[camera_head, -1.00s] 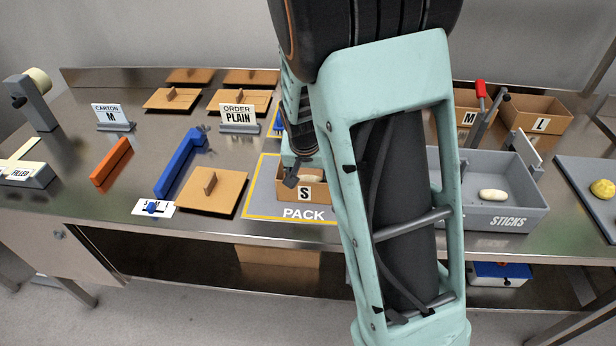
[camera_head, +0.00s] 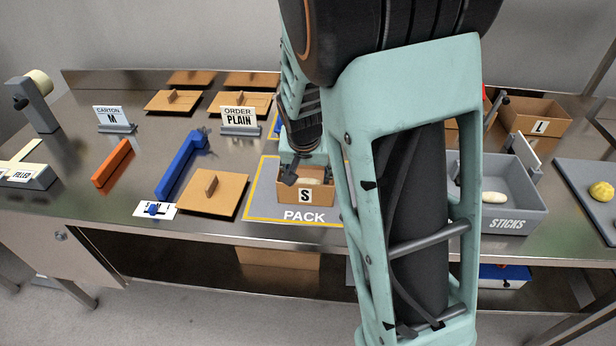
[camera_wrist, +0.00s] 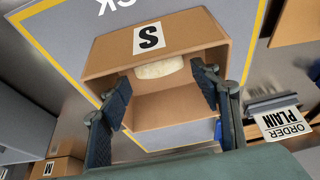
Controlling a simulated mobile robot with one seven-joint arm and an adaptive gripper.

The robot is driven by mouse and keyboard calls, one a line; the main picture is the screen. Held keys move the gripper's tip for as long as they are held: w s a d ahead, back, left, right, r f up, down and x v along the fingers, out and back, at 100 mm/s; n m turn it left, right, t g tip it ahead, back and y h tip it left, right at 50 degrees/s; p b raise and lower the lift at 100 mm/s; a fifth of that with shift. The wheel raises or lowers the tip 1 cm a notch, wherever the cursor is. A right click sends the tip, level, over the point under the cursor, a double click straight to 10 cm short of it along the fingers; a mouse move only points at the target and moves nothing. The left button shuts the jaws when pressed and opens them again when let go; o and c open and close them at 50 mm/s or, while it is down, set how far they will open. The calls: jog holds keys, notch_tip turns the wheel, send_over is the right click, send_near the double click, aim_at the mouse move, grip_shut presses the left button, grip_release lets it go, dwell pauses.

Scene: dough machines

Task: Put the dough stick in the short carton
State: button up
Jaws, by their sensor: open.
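The short carton (camera_head: 319,199), a small open brown box marked S, stands on the grey PACK mat (camera_head: 262,205). A pale dough stick (camera_head: 311,181) lies inside it. In the wrist view the dough stick (camera_wrist: 158,69) rests against the carton's (camera_wrist: 200,30) lettered wall. My gripper (camera_wrist: 163,86) is open, with its two fingers spread over the carton's opening and apart from the dough. In the head view my gripper (camera_head: 290,179) is at the carton's left side, partly hidden by my arm.
A grey STICKS bin (camera_head: 528,213) at right holds another dough stick (camera_head: 493,197). A carton marked L (camera_head: 556,114) stands behind it. My arm hides the middle right.

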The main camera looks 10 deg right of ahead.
jog(key=p+v, duration=0.1)
jog(key=v, duration=0.8)
jog(key=shift+r, duration=0.2)
jog(key=shift+s+f, duration=0.1)
jog(key=shift+s, duration=0.05)
